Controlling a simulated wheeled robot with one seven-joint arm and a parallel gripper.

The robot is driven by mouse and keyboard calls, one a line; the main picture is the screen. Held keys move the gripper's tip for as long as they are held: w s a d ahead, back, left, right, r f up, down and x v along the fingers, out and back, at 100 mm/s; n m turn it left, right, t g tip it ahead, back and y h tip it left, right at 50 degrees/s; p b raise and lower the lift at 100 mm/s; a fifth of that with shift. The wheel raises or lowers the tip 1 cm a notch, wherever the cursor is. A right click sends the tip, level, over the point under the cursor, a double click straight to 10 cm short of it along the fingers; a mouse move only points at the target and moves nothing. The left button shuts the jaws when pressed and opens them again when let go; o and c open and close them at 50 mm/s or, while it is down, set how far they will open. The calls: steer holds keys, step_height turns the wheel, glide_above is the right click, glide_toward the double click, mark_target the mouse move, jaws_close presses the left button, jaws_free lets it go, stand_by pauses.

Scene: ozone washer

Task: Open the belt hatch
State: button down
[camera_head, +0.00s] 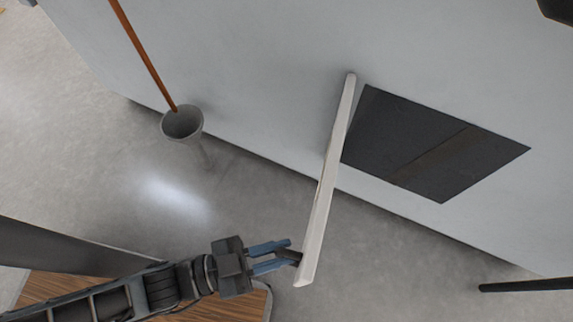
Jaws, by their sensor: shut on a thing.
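The belt hatch is a pale flat door (327,190) seen nearly edge-on. It stands swung out from the grey machine wall (270,60), hinged at the left side of a dark rectangular opening (400,130). A brownish strip crosses the inside of the opening. My gripper (283,254) comes from the lower left, its blue fingers shut on a short dark handle (290,256) near the door's outer end. The fingers partly hide the handle. The door's right face is hardly visible.
A grey bucket-like vessel (182,122) with an orange-brown stick (143,54) stands by the wall at the left. A dark bar (525,285) juts in at the lower right. A wood-grained surface (85,289) lies at the lower left. The floor below the opening is clear.

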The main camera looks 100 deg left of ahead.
steer(key=shift+s+a+f, duration=0.1)
steer(key=shift+s+a, duration=0.1)
steer(key=shift+a, duration=0.15)
steer(key=c, duration=1.3)
jaws_free()
steer(key=shift+c, duration=0.2)
steer(key=shift+o, duration=0.6)
steer(key=shift+w, duration=0.1)
steer(key=shift+d, duration=0.1)
